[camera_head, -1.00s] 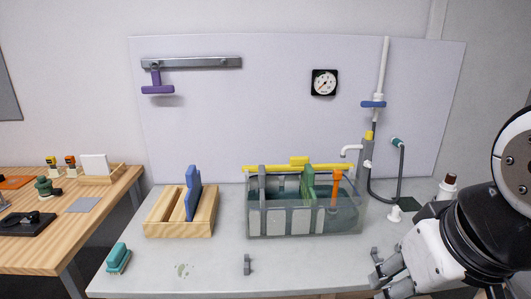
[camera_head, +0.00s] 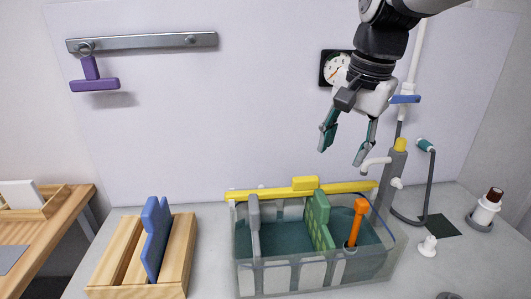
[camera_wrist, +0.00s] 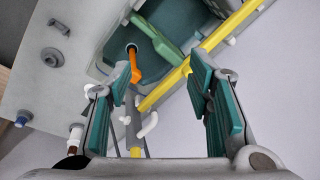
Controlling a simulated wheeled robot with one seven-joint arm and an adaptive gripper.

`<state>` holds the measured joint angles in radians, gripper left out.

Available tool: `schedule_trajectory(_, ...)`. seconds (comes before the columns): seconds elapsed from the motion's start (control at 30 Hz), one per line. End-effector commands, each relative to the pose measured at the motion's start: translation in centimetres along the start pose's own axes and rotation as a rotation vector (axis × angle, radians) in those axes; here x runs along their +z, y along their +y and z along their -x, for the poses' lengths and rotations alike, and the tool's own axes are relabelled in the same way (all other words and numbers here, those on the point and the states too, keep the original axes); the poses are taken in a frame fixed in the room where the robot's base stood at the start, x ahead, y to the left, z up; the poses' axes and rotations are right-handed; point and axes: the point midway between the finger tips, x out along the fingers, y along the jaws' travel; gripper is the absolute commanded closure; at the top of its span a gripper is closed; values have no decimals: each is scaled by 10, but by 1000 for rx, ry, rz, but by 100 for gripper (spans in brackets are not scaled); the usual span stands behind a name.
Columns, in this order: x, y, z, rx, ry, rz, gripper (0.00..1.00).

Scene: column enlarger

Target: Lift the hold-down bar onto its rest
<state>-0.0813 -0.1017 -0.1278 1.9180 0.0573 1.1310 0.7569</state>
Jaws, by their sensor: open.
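The hold-down bar (camera_head: 260,193) is a long yellow bar lying level along the back rim of the clear tank (camera_head: 310,278), with a yellow block (camera_head: 305,183) on top near its middle. In the wrist view the yellow bar (camera_wrist: 225,33) runs diagonally beyond my fingers. My gripper (camera_head: 342,155) is open and empty, fingers pointing down, above the tank's back right and apart from the bar. In the wrist view the gripper (camera_wrist: 158,68) has its teal-padded fingers spread wide. I cannot make out the bar's rest.
A green plate (camera_head: 318,222) and an orange-handled tool (camera_head: 355,222) stand in the tank. A wooden rack (camera_head: 178,255) with a blue paddle is left. The wall panel is behind.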

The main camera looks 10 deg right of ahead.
Motion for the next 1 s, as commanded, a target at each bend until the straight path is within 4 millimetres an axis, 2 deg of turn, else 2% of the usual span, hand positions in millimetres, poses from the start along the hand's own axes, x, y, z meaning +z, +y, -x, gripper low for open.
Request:
schedule_trajectory(0.03,-14,-15,-9,21,-15,-72,53)
schedule_trajectory(0.2,-56,-59,-40,88,-41,-340,53)
schedule_trajectory(0.43,-93,-102,-88,171,-35,-620,53)
schedule_trajectory(0.67,-104,-117,-114,208,-21,-737,53)
schedule_trajectory(0.77,-104,-116,-124,212,-21,-748,53)
schedule_trajectory(1.0,-99,-108,-167,213,-22,-747,53)
